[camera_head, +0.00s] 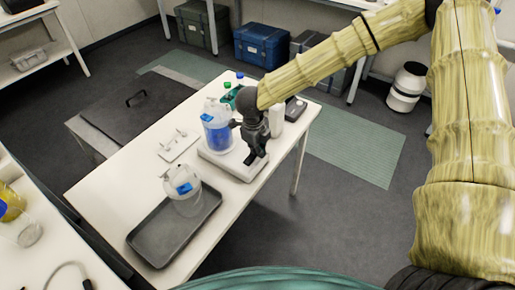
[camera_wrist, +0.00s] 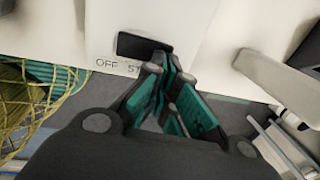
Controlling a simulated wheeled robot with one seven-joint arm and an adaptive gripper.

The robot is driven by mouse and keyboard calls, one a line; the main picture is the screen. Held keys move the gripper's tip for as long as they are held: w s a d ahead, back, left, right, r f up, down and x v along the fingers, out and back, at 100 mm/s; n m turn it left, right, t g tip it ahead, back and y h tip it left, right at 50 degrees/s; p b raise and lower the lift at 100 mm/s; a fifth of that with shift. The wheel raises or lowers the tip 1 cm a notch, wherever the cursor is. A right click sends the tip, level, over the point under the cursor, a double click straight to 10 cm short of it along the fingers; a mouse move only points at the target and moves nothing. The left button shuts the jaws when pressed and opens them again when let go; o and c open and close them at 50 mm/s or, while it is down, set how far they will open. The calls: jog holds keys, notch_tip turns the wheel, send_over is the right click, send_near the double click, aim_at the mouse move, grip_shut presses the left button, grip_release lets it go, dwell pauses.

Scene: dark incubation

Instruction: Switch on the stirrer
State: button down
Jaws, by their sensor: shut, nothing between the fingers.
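The stirrer is a white, flat box (camera_head: 232,168) on the white table in the head view, with a clear bottle of blue liquid (camera_head: 217,135) standing on it. In the wrist view, the stirrer's white front (camera_wrist: 104,24) carries a dark rectangular switch (camera_wrist: 136,44) with the letters "OFF ST" below it. The rest of the label is hidden by my gripper. My gripper (camera_head: 254,161) is shut and empty at the stirrer's right front side. In the wrist view, my gripper's fingertips (camera_wrist: 163,66) overlap the switch's lower right edge; I cannot tell whether they touch it.
A small white plate (camera_head: 178,146) lies left of the stirrer. Bottles with green and blue caps stand behind. A dark device (camera_head: 295,108) sits at the right back.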

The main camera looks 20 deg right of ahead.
jog(key=shift+p, duration=0.6)
jog(key=shift+w+d+p, duration=0.1)
jog(key=shift+d+p, duration=0.05)
jog(key=shift+p, duration=0.3)
jog(key=shift+f+g+y, duration=0.3)
jog(key=shift+f, duration=0.1)
jog(key=shift+a+r, duration=0.2)
jog(key=shift+s+a+r+p, duration=0.2)
jog(key=shift+s+a+p, duration=0.2)
jog(key=shift+s+a, duration=0.05)
